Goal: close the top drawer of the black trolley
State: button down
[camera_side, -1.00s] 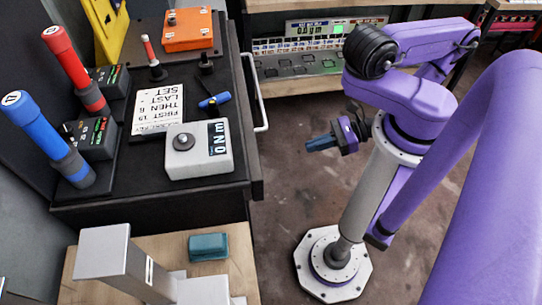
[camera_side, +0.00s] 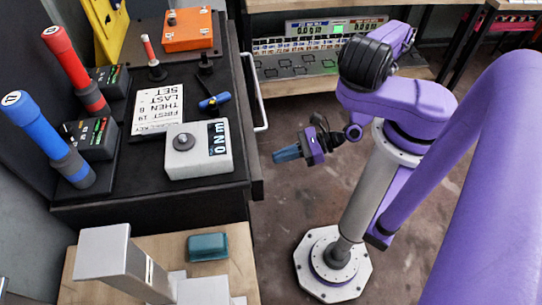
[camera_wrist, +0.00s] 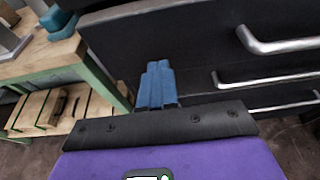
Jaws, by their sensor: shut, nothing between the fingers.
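The black trolley (camera_side: 150,208) stands at the left in the side view, with items on its top. The top drawer's dark front (camera_wrist: 200,40) fills the upper part of the wrist view. Its silver handle (camera_side: 261,95) runs along the trolley's right side and also shows in the wrist view (camera_wrist: 280,42). In the wrist view the top front seems to stand out over the fronts below; how far is hard to tell. My gripper (camera_side: 287,153) has its blue fingers shut and empty. It is right of the drawer front, apart from it, pointing towards it. The fingers also show in the wrist view (camera_wrist: 157,85).
A grey box with a knob (camera_side: 198,150), a white sign (camera_side: 158,112) and an orange box (camera_side: 189,30) sit on the trolley. A wooden bench with a teal block (camera_side: 208,246) stands in front. Lower drawer handles (camera_wrist: 265,79) stick out. Floor right of the trolley is open.

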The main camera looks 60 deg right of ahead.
aim_at(253, 159)
jog(key=shift+w+a, duration=1.2)
jog(key=shift+w, duration=0.05)
jog(key=shift+w+a, duration=1.5)
jog(key=shift+a, duration=0.1)
jog(key=shift+w+a+r, duration=0.1)
jog(key=shift+w+a, duration=0.1)
jog(key=shift+w, duration=0.05)
jog(key=shift+d, duration=0.1)
